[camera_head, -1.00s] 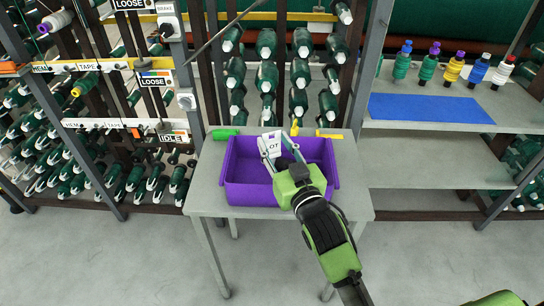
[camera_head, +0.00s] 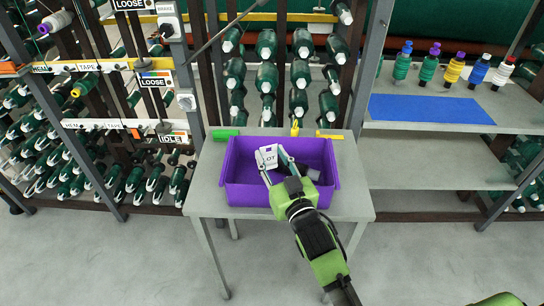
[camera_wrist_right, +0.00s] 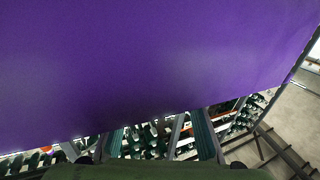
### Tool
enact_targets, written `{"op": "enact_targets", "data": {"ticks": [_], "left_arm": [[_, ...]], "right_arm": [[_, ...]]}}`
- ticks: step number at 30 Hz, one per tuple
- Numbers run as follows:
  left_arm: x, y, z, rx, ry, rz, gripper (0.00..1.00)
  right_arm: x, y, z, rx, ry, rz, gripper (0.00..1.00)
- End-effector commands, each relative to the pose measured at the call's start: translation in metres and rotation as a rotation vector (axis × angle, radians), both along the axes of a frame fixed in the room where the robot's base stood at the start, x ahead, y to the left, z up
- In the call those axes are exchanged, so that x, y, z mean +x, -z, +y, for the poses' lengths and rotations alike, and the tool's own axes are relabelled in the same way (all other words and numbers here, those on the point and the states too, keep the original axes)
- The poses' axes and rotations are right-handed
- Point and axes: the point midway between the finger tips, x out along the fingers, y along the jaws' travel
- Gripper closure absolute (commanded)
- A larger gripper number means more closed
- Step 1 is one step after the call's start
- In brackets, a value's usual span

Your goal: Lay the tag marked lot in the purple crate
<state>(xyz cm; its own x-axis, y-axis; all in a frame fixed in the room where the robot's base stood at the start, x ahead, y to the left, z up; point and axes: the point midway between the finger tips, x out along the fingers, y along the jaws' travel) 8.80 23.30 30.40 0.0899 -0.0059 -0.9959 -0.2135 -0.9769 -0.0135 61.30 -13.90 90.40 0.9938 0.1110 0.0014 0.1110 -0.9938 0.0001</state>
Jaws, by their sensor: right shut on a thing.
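The white tag (camera_head: 266,158) has dark lettering, of which "OT" can be read, and a small purple mark. My right gripper (camera_head: 275,161) is shut on this tag and holds it over the inside of the purple crate (camera_head: 239,189), left of its middle. Whether the tag touches the crate is hard to tell. The crate stands open on a grey table, and my right wrist reaches over its front rim. In the right wrist view a plain purple surface (camera_wrist_right: 150,60), seemingly the crate, fills most of the picture. My left gripper is not in view.
A small grey item (camera_head: 313,174) lies in the crate at the right. Behind the crate, a green thing (camera_head: 225,133) and yellow pieces lie on the table (camera_head: 207,180). A shelf at right holds several thread spools and a blue mat (camera_head: 430,109). Bobbin racks stand behind.

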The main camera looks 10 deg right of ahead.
Motion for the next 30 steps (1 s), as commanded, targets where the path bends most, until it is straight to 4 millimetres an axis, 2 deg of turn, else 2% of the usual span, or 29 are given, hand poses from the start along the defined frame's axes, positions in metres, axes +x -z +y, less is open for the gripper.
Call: {"op": "enact_targets", "data": {"ticks": [8,9,10,11,20,25,30], "left_arm": [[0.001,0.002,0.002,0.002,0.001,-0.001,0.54],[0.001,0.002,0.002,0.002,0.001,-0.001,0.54],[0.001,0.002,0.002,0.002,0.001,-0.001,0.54],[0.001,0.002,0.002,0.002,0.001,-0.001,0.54],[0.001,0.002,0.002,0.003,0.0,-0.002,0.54],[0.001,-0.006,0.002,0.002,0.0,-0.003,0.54],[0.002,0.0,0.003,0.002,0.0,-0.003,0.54]], "right_arm": [[0.0,0.006,0.0,0.0,0.0,0.0,0.77],[0.0,0.006,0.0,0.001,0.0,0.0,0.58],[0.0,0.006,0.0,0.0,0.0,0.0,0.5],[0.0,0.006,0.0,0.0,0.0,0.0,0.49],[0.0,0.005,0.0,0.0,0.0,0.0,0.49],[0.0,-0.01,0.0,0.0,0.0,-0.003,0.49],[-0.029,-0.004,-0.003,0.001,0.0,0.003,0.49]]}}
